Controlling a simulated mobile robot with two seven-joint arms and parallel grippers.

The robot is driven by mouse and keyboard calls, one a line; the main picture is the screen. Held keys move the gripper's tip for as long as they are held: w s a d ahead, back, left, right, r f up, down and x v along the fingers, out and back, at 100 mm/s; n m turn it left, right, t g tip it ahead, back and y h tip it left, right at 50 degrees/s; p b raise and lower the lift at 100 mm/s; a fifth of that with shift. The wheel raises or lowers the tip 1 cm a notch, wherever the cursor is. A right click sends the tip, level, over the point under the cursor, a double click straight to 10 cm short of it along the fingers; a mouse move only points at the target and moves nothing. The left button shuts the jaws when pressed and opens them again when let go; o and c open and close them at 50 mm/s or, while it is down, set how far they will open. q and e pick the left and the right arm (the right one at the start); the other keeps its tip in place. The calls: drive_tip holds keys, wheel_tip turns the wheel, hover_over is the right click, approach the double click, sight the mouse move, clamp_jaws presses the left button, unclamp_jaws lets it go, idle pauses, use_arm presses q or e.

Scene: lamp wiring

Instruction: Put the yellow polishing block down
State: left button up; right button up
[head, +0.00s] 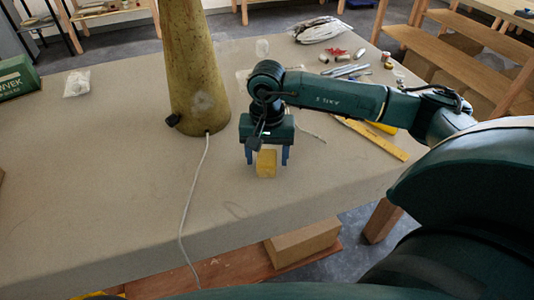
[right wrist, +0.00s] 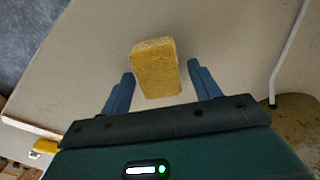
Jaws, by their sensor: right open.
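The yellow polishing block (head: 266,163) is on the table (head: 130,185), in front of the lamp's tapered column. My right gripper (head: 267,158) is over it with a finger on each side. In the right wrist view the block (right wrist: 156,68) lies between and slightly beyond the fingertips of the gripper (right wrist: 161,80), with a gap on both sides. The gripper is open and holds nothing. My left gripper does not show in either view.
The tapered lamp column (head: 195,75) stands just left of my right gripper, with a white cord (head: 193,200) running over the table's front edge. A yellow ruler (head: 370,138) and small tools (head: 345,71) lie to the right. The front left of the table is clear.

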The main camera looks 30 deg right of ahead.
sight(267, 154)
wheel_tip(267, 154, up, 12)
drive_tip(key=shift+r, duration=0.15)
idle(0.4)
idle(0.4)
